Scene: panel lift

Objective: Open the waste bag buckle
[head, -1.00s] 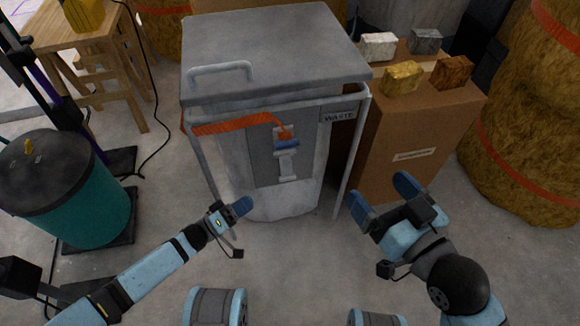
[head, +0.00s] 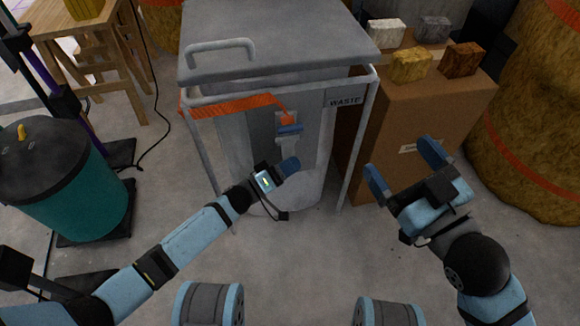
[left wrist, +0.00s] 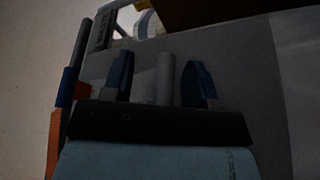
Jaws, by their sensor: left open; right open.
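The waste bag (head: 318,150) hangs in a grey metal frame below a grey lid (head: 270,35). An orange strap (head: 235,104) crosses its front to a buckle (head: 289,130) with a blue bar, above a pale hanging strap (head: 287,150). My left gripper (head: 291,166) is in front of the bag, just below the buckle, and hides the lower strap end. In the left wrist view its two blue fingers (left wrist: 160,75) are apart, with a pale grey bar (left wrist: 165,80) showing between them; contact cannot be told. My right gripper (head: 400,160) is open and empty, right of the bag.
A cardboard box (head: 420,120) with several coloured blocks stands right of the bin, behind my right gripper. Straw bales (head: 535,120) stand far right. A teal drum (head: 65,185) and a wooden stool (head: 85,50) are at left. The floor before the bin is clear.

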